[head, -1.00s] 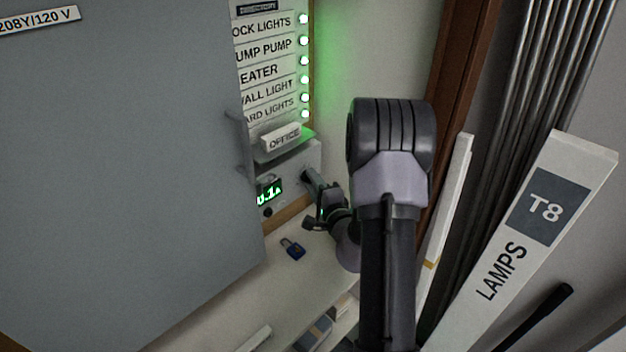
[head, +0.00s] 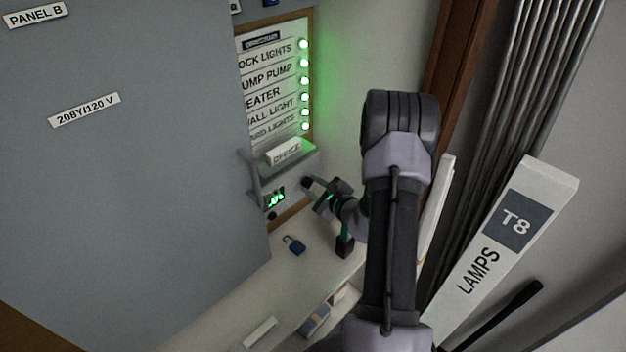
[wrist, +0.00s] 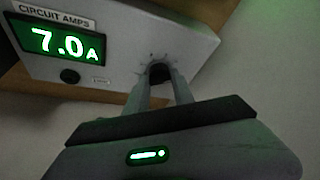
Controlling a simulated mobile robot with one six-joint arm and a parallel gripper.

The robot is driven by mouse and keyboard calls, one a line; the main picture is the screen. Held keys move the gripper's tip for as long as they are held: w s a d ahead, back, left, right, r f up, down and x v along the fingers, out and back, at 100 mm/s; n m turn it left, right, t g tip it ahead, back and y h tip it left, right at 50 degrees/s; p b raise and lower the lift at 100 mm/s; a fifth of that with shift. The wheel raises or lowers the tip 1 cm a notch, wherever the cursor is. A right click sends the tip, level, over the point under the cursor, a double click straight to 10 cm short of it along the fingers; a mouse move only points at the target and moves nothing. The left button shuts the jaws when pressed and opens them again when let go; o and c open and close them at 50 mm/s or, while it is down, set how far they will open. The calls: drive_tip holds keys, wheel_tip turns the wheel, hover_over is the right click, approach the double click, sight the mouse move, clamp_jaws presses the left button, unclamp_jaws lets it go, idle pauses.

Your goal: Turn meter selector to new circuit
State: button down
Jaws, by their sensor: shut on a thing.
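The meter box (wrist: 205,45) is a white panel under the breaker labels, with a green display (wrist: 62,40) reading 7.0 A in the wrist view. Its selector is a dark round knob (wrist: 158,72) with small tick marks around it. My gripper (wrist: 155,85) has its two fingers shut on this knob, which hides most of it and its pointing direction. In the head view my gripper (head: 306,184) reaches the right side of the meter box (head: 292,188) from the right. The display (head: 275,198) there is too small to read surely.
A grey panel door (head: 130,180) fills the left, its handle (head: 249,178) near the meter. A small white OFFICE label block (head: 284,151) sits above the meter. A blue padlock (head: 293,245) lies on the shelf below. A T8 lamps box (head: 510,235) leans at right.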

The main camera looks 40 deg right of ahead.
drive_tip(key=shift+d+r+m+y+p, duration=0.1)
drive_tip(key=shift+d+m+y+p, duration=0.05)
drive_tip(key=shift+m+y+p, duration=1)
drive_tip(key=shift+m, duration=0.35)
drive_tip(key=c, duration=1.1)
unclamp_jaws()
drive_tip(key=shift+s, duration=0.1)
drive_tip(key=v, duration=0.5)
drive_tip(key=p+v, duration=0.1)
drive_tip(key=v, duration=0.5)
drive_tip(key=p+v, duration=0.1)
drive_tip(key=v, duration=0.5)
drive_tip(key=shift+r, duration=0.35)
